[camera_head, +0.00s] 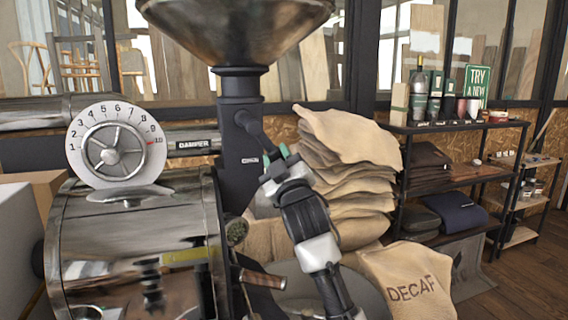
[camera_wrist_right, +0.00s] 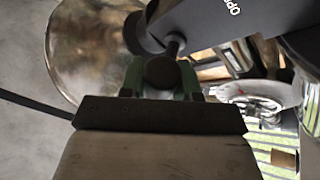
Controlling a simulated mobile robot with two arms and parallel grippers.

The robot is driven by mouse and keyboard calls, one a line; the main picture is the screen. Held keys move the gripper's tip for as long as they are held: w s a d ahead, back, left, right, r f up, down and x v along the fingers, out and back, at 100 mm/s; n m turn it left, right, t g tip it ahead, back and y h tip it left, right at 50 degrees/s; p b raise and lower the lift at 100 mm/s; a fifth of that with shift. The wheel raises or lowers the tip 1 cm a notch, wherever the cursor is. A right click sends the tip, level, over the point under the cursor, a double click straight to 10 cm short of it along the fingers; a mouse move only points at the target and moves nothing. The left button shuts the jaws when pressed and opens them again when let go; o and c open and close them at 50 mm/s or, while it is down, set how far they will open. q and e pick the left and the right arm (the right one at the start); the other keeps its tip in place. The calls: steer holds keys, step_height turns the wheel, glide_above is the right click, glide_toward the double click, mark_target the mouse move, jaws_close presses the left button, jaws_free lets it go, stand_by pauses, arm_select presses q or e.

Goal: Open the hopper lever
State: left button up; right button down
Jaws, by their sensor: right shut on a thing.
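The hopper (camera_head: 235,30) is a metal funnel at the top of the head view, above a dark column (camera_head: 239,135). The hopper lever (camera_head: 251,124) is a short dark handle on the right side of that column. My right gripper (camera_head: 275,160) is at the lever's end, and its green fingers are shut on it. In the right wrist view, the round dark knob of the lever (camera_wrist_right: 161,72) sits between the green fingers (camera_wrist_right: 160,78), below a dark panel with partly visible lettering. My left gripper is not in view.
The metal roaster drum (camera_head: 130,245) with a numbered dial (camera_head: 116,145) stands at the left. Stacked sacks (camera_head: 350,175) and a sack marked DECAF (camera_head: 408,283) are behind and right of my right arm. A shelf (camera_head: 460,130) stands further right, beside open wooden floor.

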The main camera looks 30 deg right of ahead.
steer(key=shift+w+a+f+m+h+b, duration=0.1)
steer(key=shift+a+f+m+h+b, duration=0.25)
steer(key=shift+m+h, duration=0.45)
steer(key=shift+m, duration=0.4)
steer(key=c, duration=0.8)
jaws_free()
steer(key=shift+a, duration=0.1)
steer(key=b+v, duration=0.3)
steer(key=v, duration=0.7)
steer(key=shift+s, duration=0.4)
